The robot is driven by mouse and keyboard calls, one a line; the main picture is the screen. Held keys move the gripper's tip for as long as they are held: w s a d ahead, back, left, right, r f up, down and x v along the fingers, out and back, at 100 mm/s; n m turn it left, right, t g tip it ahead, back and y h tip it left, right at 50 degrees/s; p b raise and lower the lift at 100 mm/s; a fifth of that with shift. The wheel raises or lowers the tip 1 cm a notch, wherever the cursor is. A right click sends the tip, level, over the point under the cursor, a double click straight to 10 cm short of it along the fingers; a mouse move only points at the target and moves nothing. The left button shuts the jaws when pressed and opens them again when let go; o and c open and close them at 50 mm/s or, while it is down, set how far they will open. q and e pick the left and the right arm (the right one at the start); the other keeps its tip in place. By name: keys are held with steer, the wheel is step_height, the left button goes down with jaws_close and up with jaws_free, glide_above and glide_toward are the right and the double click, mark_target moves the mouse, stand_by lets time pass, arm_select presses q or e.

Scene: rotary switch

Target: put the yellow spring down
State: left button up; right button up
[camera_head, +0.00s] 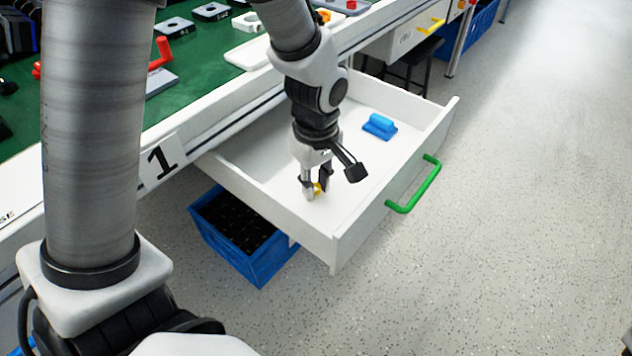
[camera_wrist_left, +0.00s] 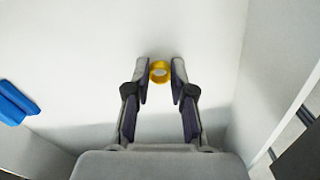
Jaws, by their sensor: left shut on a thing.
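The yellow spring (camera_wrist_left: 160,70) is a small yellow ring-like piece between the fingertips of my left gripper (camera_wrist_left: 160,77) in the left wrist view. In the head view, only a bit of the yellow spring (camera_head: 317,188) shows beside the fingers of my left gripper (camera_head: 313,190). The gripper is shut on it and points down inside the open white drawer (camera_head: 262,205). The spring is at or just above the drawer floor; I cannot tell if it touches. My right gripper is not in view.
A blue block with a handle (camera_head: 379,126) lies on the drawer floor, and shows in the left wrist view (camera_wrist_left: 14,103). The drawer has a green handle (camera_head: 414,187). A blue crate (camera_head: 262,262) stands below. The green-topped table (camera_head: 195,62) carries several parts. Drawer floor around the gripper is clear.

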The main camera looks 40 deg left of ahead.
mark_target(317, 194)
arm_select(q)
steer(key=shift+f, duration=0.2)
steer(key=o, duration=0.7)
step_height(317, 194, up, 12)
steer(key=p, duration=0.5)
steer(key=shift+r, duration=0.2)
